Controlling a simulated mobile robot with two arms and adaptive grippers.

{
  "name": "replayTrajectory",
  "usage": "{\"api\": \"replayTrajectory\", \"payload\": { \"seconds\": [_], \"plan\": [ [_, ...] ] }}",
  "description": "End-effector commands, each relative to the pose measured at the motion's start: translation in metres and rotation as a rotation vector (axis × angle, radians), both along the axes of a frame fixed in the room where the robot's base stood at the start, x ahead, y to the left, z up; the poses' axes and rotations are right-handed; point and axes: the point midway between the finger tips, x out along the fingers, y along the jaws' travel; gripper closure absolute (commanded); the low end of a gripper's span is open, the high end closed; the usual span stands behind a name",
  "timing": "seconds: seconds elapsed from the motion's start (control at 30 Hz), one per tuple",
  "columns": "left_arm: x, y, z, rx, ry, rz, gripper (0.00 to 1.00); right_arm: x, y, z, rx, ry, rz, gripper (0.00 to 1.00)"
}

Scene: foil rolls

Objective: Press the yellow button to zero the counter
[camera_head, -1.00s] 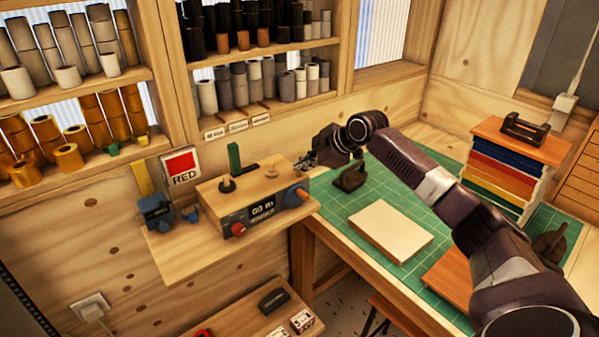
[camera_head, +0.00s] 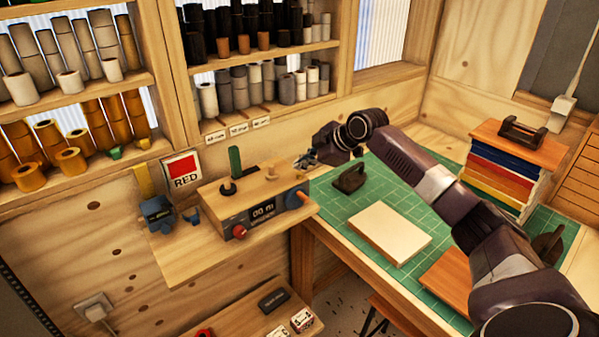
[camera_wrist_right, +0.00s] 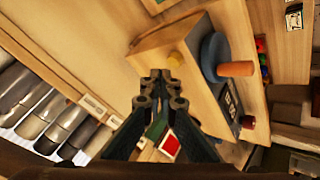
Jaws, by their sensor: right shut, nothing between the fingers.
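A wooden box with a counter display (camera_head: 262,210) reading about "00 m" sits on a wooden shelf at the wall. It carries a red knob (camera_head: 239,231) and a blue disc (camera_head: 297,198) on its front. In the right wrist view a small yellow button (camera_wrist_right: 176,60) stands on the box, beside the blue disc (camera_wrist_right: 214,57) with its orange handle. A pale yellowish knob on the box top (camera_head: 271,172) may be the same button. My right gripper (camera_head: 308,161) is shut and empty near the box's right end. Its fingertips (camera_wrist_right: 160,77) appear just short of the button; contact cannot be told. My left gripper is out of view.
A green post (camera_head: 235,162) stands on the box's left part. A blue device (camera_head: 157,213) and a red sign (camera_head: 182,169) are further left. Rolls fill the shelves above. The green cutting mat (camera_head: 350,208) on the right bears a pale board (camera_head: 390,234).

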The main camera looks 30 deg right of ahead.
Motion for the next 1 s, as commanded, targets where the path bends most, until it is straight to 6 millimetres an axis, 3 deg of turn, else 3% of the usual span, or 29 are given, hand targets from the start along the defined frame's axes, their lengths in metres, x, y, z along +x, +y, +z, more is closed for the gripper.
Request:
{"api": "replayTrajectory", "payload": {
  "seconds": [0.27, 0.73, 1.0],
  "plan": [
    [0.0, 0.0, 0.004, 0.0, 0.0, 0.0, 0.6, 0.0, 0.0, 0.005, 0.0, -0.001, 0.0, 1.0],
    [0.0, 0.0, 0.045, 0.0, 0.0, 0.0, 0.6, 0.0, 0.0, 0.05, 0.0, -0.001, 0.0, 1.0],
    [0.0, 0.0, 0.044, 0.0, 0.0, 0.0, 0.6, 0.0, 0.0, 0.05, 0.0, -0.001, 0.0, 1.0]
  ]
}}
